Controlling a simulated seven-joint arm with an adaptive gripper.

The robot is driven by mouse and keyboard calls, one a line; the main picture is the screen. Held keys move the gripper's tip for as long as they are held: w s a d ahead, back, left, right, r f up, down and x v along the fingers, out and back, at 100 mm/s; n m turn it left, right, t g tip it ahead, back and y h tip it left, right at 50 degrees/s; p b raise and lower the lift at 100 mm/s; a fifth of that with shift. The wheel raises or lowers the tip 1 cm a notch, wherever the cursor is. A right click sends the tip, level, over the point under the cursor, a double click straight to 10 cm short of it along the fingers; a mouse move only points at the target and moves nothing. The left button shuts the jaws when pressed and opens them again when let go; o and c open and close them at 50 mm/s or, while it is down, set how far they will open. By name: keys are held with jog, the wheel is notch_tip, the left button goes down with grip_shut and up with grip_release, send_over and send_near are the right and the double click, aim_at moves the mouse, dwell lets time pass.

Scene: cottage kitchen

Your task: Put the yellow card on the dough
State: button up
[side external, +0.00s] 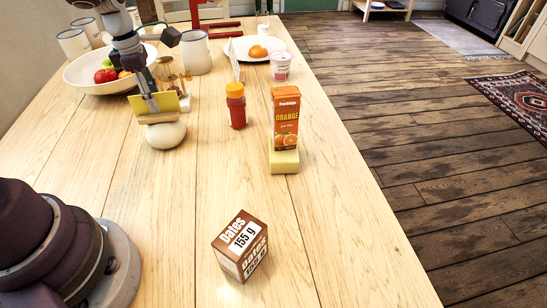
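The yellow card (168,102) is in the side external view at left of centre, held upright or slightly tilted. A pale tan strip (160,118) runs along its lower edge; I cannot tell if it is part of the card. The dough (167,136) is a smooth, off-white rounded lump on the table, directly below the strip. The strip overlaps the dough's top in the picture; whether they touch is unclear. My gripper (152,103) comes down from above, with its fingers closed at the card. Part of the card is hidden behind them.
Behind my gripper stand a fruit bowl (77,76) and white mugs (195,53). To the right are a red bottle with an orange cap (237,110) and an orange juice carton (285,115) by a pale yellow block (284,162). A dates box (240,245) stands in front.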

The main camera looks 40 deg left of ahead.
notch_tip(320, 180, up, 12)
jog(key=s+d+r+m+t+y, duration=0.15)
jog(key=s+d+r+m, duration=0.25)
jog(key=d+m, duration=0.5)
jog(key=s+d+f+m+t, duration=0.3)
jog(key=s+m, duration=0.4)
jog(key=m, duration=1.1)
jog(key=shift+s+d+f+h, duration=0.35)
jog(key=shift+s+d+f, duration=0.1)
jog(key=shift+d, duration=0.6)
